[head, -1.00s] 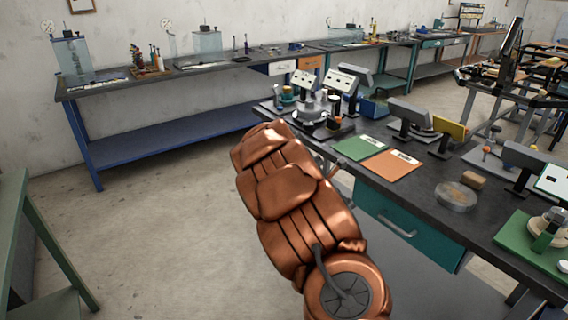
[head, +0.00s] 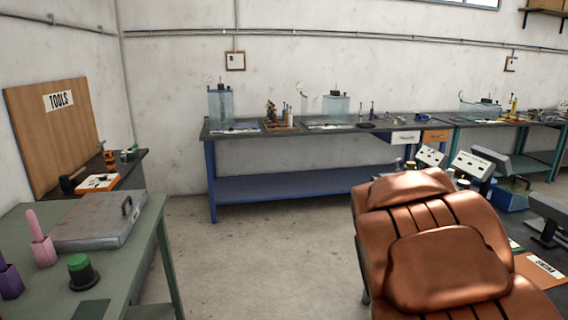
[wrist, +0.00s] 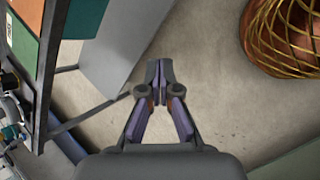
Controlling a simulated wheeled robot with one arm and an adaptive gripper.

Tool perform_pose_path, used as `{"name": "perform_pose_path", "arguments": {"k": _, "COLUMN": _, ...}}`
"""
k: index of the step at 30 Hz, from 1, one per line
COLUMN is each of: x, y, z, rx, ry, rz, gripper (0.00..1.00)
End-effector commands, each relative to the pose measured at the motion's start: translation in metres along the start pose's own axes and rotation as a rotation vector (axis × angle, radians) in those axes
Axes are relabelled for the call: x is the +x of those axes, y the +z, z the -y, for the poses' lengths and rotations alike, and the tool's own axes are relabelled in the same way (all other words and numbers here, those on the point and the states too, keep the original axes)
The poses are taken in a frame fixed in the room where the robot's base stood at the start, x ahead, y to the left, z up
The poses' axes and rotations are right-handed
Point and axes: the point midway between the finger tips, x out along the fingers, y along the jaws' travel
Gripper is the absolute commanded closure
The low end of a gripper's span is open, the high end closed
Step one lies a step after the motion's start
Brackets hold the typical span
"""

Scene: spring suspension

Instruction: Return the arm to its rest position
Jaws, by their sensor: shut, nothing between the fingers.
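My gripper (wrist: 159,82) is in the middle of the wrist view, with its two fingers together and nothing between them. It points down over bare concrete floor.
A green table (head: 45,222) with a grey case (head: 95,228) stands at the left. A long dark bench (head: 285,131) with a blue lower shelf (head: 290,185) runs along the back wall. Open floor (head: 240,260) lies between them. In the wrist view, a bench edge (wrist: 45,70) is at the left.

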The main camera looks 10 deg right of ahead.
Motion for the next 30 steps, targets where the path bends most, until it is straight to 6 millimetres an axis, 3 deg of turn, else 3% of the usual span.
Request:
{"name": "perform_pose_path", "arguments": {"k": 1, "x": -0.015, "y": 0.001, "z": 0.015, "rx": 0.050, "ry": -0.022, "rz": -0.026, "gripper": 1.00}}
{"name": "perform_pose_path", "arguments": {"k": 9, "x": -0.069, "y": 0.008, "z": 0.108, "rx": 0.288, "ry": -0.209, "rz": -0.112, "gripper": 1.00}}
{"name": "perform_pose_path", "arguments": {"k": 15, "x": -0.106, "y": 0.018, "z": 0.182, "rx": 0.405, "ry": -0.368, "rz": -0.142, "gripper": 1.00}}
{"name": "perform_pose_path", "arguments": {"k": 21, "x": -0.133, "y": 0.034, "z": 0.242, "rx": 0.464, "ry": -0.499, "rz": -0.136, "gripper": 1.00}}
{"name": "perform_pose_path", "arguments": {"k": 25, "x": -0.142, "y": 0.040, "z": 0.264, "rx": 0.479, "ry": -0.544, "rz": -0.128, "gripper": 1.00}}
{"name": "perform_pose_path", "arguments": {"k": 30, "x": -0.145, "y": 0.042, "z": 0.270, "rx": 0.485, "ry": -0.557, "rz": -0.125, "gripper": 1.00}}
